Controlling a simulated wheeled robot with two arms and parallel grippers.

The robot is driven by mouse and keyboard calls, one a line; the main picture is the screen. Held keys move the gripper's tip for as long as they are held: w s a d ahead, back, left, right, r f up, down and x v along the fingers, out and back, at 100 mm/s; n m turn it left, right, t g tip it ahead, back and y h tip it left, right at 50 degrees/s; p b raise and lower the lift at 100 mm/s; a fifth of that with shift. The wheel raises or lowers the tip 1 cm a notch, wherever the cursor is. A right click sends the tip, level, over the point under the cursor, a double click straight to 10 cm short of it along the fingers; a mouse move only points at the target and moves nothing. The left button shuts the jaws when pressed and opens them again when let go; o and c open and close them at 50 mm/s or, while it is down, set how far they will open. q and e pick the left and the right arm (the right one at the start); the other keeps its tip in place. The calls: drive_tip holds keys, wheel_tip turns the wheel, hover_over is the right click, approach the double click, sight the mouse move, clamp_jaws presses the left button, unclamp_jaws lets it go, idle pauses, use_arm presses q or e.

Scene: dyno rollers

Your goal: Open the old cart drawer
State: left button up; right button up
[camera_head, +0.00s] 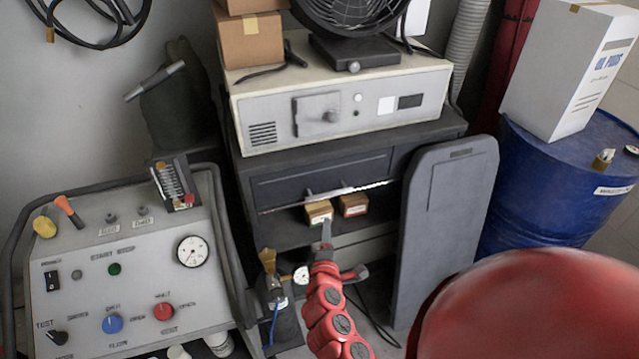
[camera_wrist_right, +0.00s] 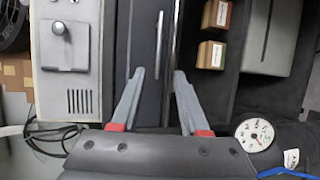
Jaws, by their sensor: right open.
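The old cart (camera_head: 440,127) is dark grey and stands against the wall. Its drawer (camera_head: 300,180) sits under the top and looks shut. A thin silver handle (camera_head: 335,192) runs along the lower part of the drawer front. In the right wrist view the handle (camera_wrist_right: 159,45) lies ahead of the fingertips, between their lines, against the dark drawer front (camera_wrist_right: 139,30). My right gripper (camera_head: 326,228) is open and empty, in front of the cart and below the handle in the head view. Its two grey fingers also show in the wrist view (camera_wrist_right: 160,73). My left gripper is out of view.
Two small boxes (camera_head: 319,211) sit on the shelf under the drawer. A beige device (camera_head: 275,115) and a fan (camera_head: 350,15) stand on top. A grey panel (camera_head: 440,230) leans at the right, near a blue barrel (camera_head: 540,200). A control console (camera_head: 90,285) stands left.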

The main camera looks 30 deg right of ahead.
sight(330, 193)
drive_tip(key=p+x, duration=0.2)
drive_tip(key=x, duration=1.5)
drive_tip(key=shift+w+d+r, duration=0.1)
drive_tip(key=shift+w+d, duration=0.1)
drive_tip(key=shift+d, duration=0.05)
clamp_jaws()
idle(0.8)
